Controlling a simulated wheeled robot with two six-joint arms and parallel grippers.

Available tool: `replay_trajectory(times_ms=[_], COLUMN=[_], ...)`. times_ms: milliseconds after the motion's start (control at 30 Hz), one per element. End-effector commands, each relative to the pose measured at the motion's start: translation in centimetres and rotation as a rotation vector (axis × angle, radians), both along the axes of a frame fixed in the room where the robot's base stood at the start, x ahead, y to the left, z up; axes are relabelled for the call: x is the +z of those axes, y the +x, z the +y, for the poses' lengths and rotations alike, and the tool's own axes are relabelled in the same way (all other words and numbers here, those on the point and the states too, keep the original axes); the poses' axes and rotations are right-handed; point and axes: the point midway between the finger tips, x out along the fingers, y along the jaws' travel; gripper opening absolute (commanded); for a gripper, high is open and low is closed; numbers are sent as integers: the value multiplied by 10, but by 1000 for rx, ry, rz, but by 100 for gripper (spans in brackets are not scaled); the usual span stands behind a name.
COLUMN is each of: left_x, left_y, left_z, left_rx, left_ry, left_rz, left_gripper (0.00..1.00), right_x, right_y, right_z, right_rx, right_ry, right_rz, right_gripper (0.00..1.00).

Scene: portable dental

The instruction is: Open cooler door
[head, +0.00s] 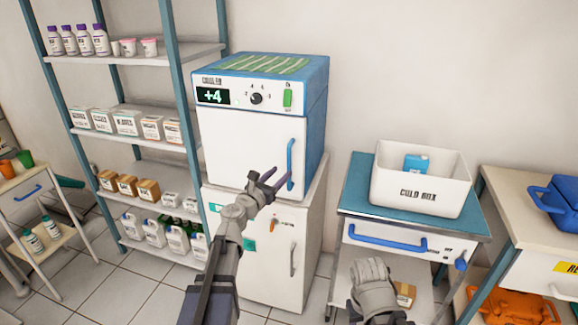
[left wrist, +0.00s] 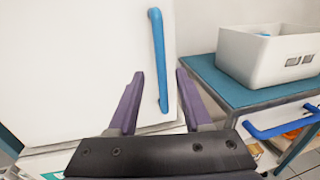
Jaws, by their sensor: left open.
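The cooler (head: 262,125) is a blue and white box on a white cabinet, its display reading +4. Its white door (head: 246,150) is closed. A blue vertical handle (head: 291,163) runs along the door's right side; it also shows in the left wrist view (left wrist: 158,58). My left gripper (head: 272,179) is open in front of the door's lower right, close to the handle. In the left wrist view the handle's lower end shows between the two purple fingers (left wrist: 157,84); I cannot tell whether they touch it. My right arm shows at the bottom, its fingers not visible.
A white cold box (head: 420,192) stands on a blue-topped cart (head: 362,170) to the right. A shelf rack (head: 180,60) with bottles and cartons stands close on the left. The cabinet (head: 306,222) under the cooler has a grey handle. Tiled floor is free at front left.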

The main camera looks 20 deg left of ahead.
Motion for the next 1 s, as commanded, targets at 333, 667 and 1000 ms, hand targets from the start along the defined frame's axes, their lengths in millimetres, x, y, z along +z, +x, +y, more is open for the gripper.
replay_trajectory(times_ms=[333,667,1000], left_x=[0,0,0], left_y=[54,62,62], left_z=[-13,-16,-16], left_rx=[-4,-2,-2], left_ry=[2,2,2], left_rz=[0,1,1], left_gripper=[50,50,17], right_x=[0,0,0], right_y=[0,0,0], right_z=[0,0,0], right_rx=[0,0,0], right_ry=[0,0,0], right_rz=[0,0,0], right_gripper=[50,50,50])
